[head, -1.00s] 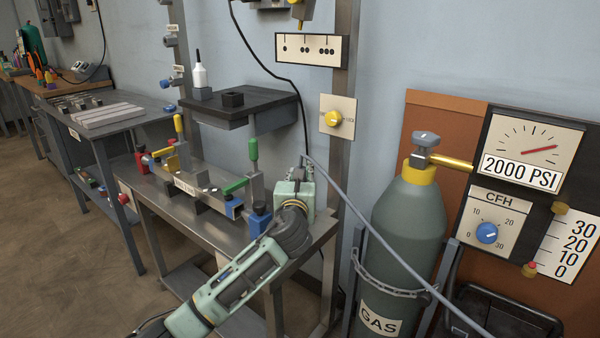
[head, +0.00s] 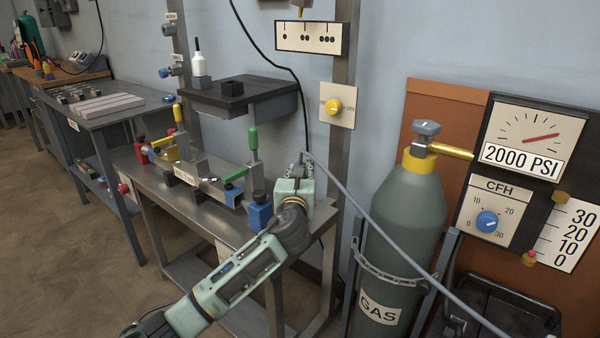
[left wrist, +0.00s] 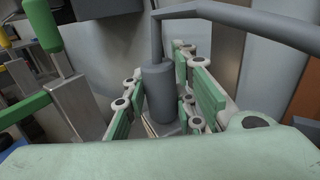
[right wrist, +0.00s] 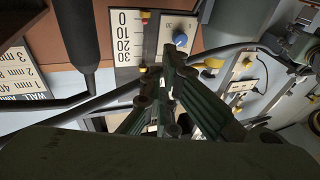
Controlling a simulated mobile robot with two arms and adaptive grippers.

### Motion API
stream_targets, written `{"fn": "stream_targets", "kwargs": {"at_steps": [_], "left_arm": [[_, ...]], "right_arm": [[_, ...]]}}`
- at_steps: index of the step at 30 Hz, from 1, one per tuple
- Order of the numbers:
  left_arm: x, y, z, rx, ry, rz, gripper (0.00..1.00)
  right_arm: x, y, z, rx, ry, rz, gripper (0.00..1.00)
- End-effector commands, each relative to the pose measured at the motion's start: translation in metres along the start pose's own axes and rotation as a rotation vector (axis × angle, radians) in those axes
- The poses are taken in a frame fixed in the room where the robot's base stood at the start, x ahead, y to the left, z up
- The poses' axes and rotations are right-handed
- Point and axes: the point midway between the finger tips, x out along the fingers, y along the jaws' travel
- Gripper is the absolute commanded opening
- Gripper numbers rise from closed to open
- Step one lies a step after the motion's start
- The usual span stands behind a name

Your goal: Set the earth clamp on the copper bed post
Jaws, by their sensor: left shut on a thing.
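My left gripper (head: 297,178) is over the right end of the steel bench, its arm reaching in from below. In the left wrist view its green-padded fingers (left wrist: 168,95) are shut around a grey cylindrical body (left wrist: 158,92) with a grey cable (left wrist: 235,15) coming from its top; this looks like the earth clamp. In the head view the cable (head: 385,230) runs from the gripper down to the right. I cannot pick out the copper bed post; the gripper may hide it. My right gripper (right wrist: 175,65) shows only in its wrist view, with nothing visible between its fingers.
Close left of the left gripper are a green-handled toggle clamp (head: 253,150) and a blue block (head: 261,212) on the bench (head: 230,235). A dark shelf (head: 255,90) overhangs behind. The gas cylinder (head: 405,215) stands to the right. Gauges (right wrist: 180,35) face the right wrist.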

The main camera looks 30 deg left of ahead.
Motion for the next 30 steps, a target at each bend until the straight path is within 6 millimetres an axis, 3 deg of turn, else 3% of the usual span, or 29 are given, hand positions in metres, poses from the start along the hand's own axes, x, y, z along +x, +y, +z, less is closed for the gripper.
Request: {"fn": "stream_targets", "kwargs": {"at_steps": [9,10,17,30], "left_arm": [[0.0000,0.0000,-0.0038,0.000,-0.002,0.000,0.00],[0.0000,0.0000,-0.0037,-0.001,-0.002,0.000,0.27],[0.0001,0.0000,-0.0041,0.000,-0.001,0.000,0.47],[-0.0090,-0.0006,-0.0060,0.001,0.001,-0.002,0.47]], "right_arm": [[-0.0002,0.0002,0.0020,0.000,-0.011,0.001,0.00],[-0.0002,0.0003,0.0022,0.000,-0.012,0.001,0.00],[-0.0003,0.0003,0.0022,0.000,-0.012,0.001,0.00],[-0.0003,0.0003,0.0023,-0.001,-0.010,0.000,0.00]]}}
